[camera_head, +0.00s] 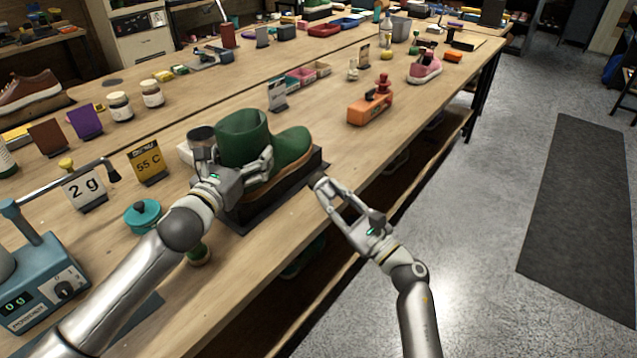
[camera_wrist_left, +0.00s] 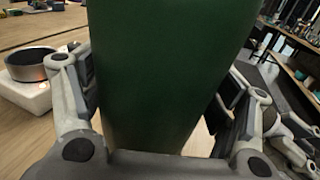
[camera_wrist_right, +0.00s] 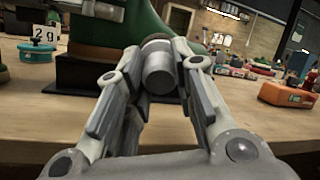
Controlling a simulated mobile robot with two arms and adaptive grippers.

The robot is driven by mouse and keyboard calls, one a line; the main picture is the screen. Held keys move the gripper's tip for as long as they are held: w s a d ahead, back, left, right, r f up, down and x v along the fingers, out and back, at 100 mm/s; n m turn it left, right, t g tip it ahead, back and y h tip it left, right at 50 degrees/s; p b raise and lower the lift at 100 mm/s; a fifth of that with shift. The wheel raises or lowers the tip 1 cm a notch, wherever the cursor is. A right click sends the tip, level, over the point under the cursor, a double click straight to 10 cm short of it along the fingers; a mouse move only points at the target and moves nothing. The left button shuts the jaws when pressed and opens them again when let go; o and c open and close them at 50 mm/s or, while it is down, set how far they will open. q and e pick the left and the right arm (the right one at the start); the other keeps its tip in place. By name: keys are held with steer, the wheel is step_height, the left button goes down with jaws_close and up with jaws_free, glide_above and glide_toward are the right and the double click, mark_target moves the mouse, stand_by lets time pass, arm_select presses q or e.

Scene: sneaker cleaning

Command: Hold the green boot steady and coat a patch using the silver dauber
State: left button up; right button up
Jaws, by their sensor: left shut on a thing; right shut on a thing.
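The green boot (camera_head: 290,147) stands on a black block (camera_head: 243,219) near the table's front edge, toe to the right. My left gripper (camera_head: 258,168) is shut around the boot's shaft, which fills the middle of the left wrist view (camera_wrist_left: 165,75) between the fingers. My right gripper (camera_head: 335,190) is shut on the silver dauber (camera_wrist_right: 158,68), a short cylinder held between its fingertips. The dauber is in front of the block and apart from the boot in the head view. The dauber's far end is hard to make out.
A blue scale (camera_head: 40,285) is at the lower left. An orange tool (camera_head: 370,108) stands behind to the right. Open floor lies beyond the table edge.

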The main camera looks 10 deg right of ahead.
steer(key=shift+a, duration=0.1)
steer(key=shift+w+a, duration=0.35)
steer(key=shift+a, duration=0.6)
steer(key=shift+w+a, duration=0.3)
steer(key=shift+a, duration=0.65)
steer(key=shift+w+a, duration=0.35)
steer(key=shift+a, duration=0.6)
steer(key=shift+w+a, duration=0.9)
steer(key=shift+w, duration=0.1)
steer(key=shift+d, duration=0.15)
steer(key=shift+w+d, duration=1.1)
steer(key=shift+d, duration=0.2)
steer(key=shift+w+d, duration=1.1)
steer(key=shift+d, duration=0.3)
